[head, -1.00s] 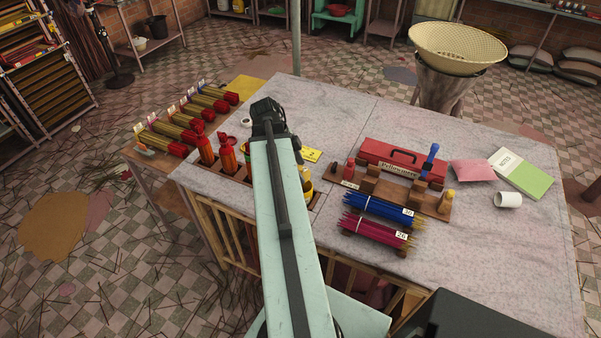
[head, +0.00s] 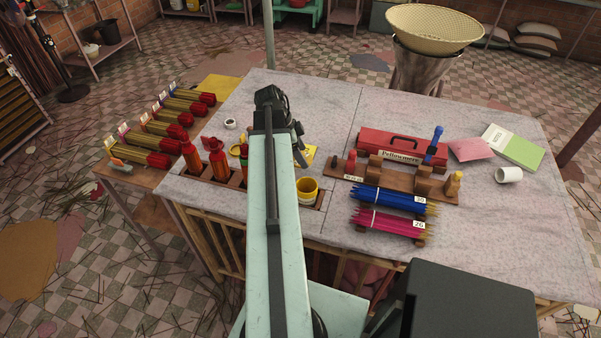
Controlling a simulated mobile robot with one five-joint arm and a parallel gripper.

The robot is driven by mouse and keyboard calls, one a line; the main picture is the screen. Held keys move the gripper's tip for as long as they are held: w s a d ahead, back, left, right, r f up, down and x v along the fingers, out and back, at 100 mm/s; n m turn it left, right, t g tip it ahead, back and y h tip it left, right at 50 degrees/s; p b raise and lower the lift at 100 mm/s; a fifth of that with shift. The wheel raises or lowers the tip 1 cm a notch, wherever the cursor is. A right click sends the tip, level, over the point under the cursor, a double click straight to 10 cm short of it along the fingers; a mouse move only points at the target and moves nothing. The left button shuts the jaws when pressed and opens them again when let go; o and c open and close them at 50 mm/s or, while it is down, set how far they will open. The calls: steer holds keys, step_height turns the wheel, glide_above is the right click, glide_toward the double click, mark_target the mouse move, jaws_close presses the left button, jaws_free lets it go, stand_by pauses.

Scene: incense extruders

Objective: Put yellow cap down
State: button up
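A flat round yellow piece (head: 235,150) that looks like the yellow cap shows just left of my arm, behind the red-orange extruders (head: 218,160); its lower part is hidden by them. An open yellow cylinder (head: 307,190) stands in the dark wooden rack at the table's front, right of my arm. My gripper (head: 299,150) is over the table beside a yellow card (head: 309,154). My own arm hides much of it, so I cannot tell whether its fingers are open or hold something.
Blue (head: 385,197) and pink (head: 385,222) stick bundles lie in front. A white ring (head: 230,123) lies at left. A white cup (head: 509,175) and notebooks lie at right. The back of the tabletop is clear.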

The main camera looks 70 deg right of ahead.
mark_target(301, 172)
step_height(301, 172, down, 6)
steer(key=b, duration=0.4)
steer(key=shift+f+b, duration=0.2)
steer(key=shift+b, duration=0.1)
steer(key=shift+r, duration=0.25)
steer(key=shift+f, duration=0.15)
steer(key=o, duration=1.3)
